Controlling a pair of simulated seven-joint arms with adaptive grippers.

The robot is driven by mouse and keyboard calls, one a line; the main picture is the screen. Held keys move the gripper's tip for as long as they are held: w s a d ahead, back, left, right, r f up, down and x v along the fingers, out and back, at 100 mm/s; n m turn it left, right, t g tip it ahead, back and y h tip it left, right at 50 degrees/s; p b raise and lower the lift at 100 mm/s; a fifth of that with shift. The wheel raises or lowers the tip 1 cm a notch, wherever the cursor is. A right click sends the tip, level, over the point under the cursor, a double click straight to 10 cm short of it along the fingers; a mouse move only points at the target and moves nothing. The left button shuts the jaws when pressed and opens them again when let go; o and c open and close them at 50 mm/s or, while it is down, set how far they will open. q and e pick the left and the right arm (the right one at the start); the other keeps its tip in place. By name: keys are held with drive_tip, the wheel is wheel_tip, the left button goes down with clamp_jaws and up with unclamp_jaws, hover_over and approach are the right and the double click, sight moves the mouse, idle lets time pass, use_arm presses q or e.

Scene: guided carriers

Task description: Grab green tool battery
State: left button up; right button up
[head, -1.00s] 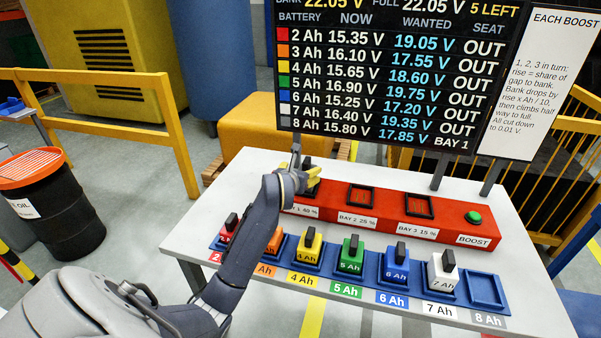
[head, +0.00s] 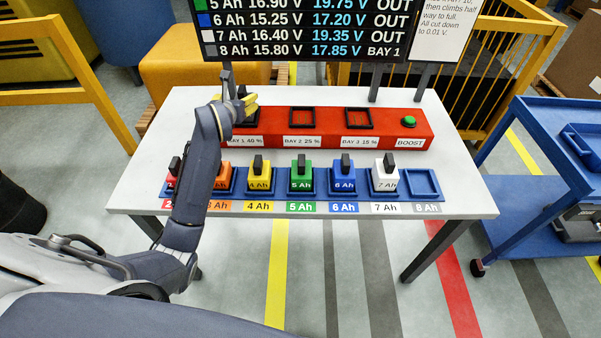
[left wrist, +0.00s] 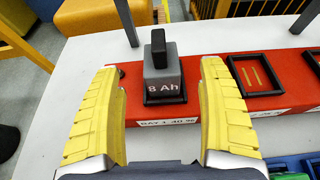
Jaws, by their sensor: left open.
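The green tool battery (head: 301,176) stands upright in the blue rack (head: 322,196), above the 5 Ah label, between the yellow battery (head: 259,176) and the blue battery (head: 344,176). My left gripper (head: 243,104) is at bay 1 of the red charger (head: 410,127), to the left of and behind the green battery. In the left wrist view my left gripper (left wrist: 160,115) is open, its yellow fingers on either side of the grey 8 Ah battery (left wrist: 163,82), which sits in bay 1. My right gripper is not in view.
Bays 2 (head: 301,117) and 3 (head: 358,118) are empty. A green boost button (head: 409,120) is at the charger's right end. The white battery (head: 385,175) is in the rack, and the 8 Ah seat (head: 423,183) is empty. A voltage board (head: 305,30) stands behind the table.

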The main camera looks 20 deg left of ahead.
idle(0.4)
use_arm(q)
drive_tip(key=c, duration=0.7)
